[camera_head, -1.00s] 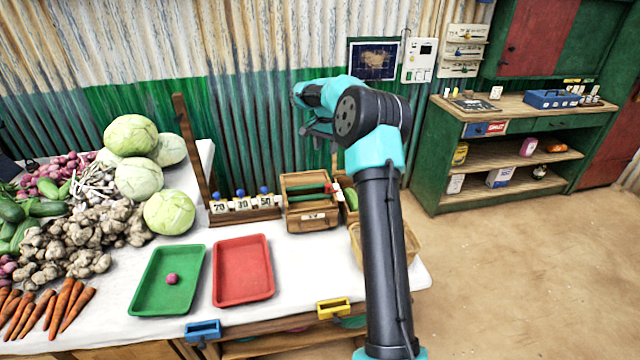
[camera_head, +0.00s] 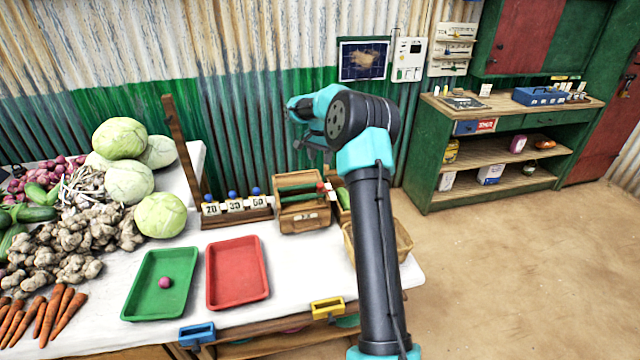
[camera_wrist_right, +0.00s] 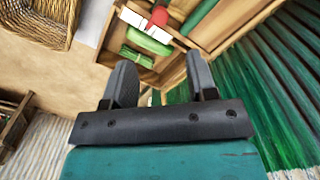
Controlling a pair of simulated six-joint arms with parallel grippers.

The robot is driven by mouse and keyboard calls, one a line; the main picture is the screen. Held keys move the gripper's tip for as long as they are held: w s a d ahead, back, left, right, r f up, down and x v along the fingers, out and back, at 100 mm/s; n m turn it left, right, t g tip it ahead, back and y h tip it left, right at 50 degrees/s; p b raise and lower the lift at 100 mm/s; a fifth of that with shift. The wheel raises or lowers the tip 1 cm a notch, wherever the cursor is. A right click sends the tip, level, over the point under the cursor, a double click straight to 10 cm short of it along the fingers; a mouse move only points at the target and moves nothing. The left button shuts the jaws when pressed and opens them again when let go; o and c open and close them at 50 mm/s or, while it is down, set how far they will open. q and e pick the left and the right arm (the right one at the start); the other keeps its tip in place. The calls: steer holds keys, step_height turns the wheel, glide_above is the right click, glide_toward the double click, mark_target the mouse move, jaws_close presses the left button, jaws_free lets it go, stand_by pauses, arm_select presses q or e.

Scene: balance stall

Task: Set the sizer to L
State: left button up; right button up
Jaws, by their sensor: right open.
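A wooden box (camera_head: 302,219) with a white label on its front stands on the white table; I cannot tell for sure that it is the sizer, and no L is readable. Green and red pieces lie across its top. In the right wrist view a wooden box (camera_wrist_right: 172,72) with green and red pieces and a white tag shows beyond the fingers. My right gripper (camera_wrist_right: 162,82) is open, with nothing between its fingers. In the head view my right gripper (camera_head: 312,142) hangs above and behind the box, small and partly hidden. My left gripper is in neither view.
A rack with number tags (camera_head: 236,207) stands left of the box. A green tray (camera_head: 145,300) holding a small purple-red item and a red tray (camera_head: 237,270) lie in front. A wicker basket (camera_head: 403,240) is partly behind my arm. Vegetables fill the table's left.

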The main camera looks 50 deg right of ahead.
mark_target(320, 184)
step_height(320, 184, down, 11)
steer(key=shift+f, duration=0.15)
steer(key=shift+c, duration=0.2)
jaws_close()
stand_by(0.5)
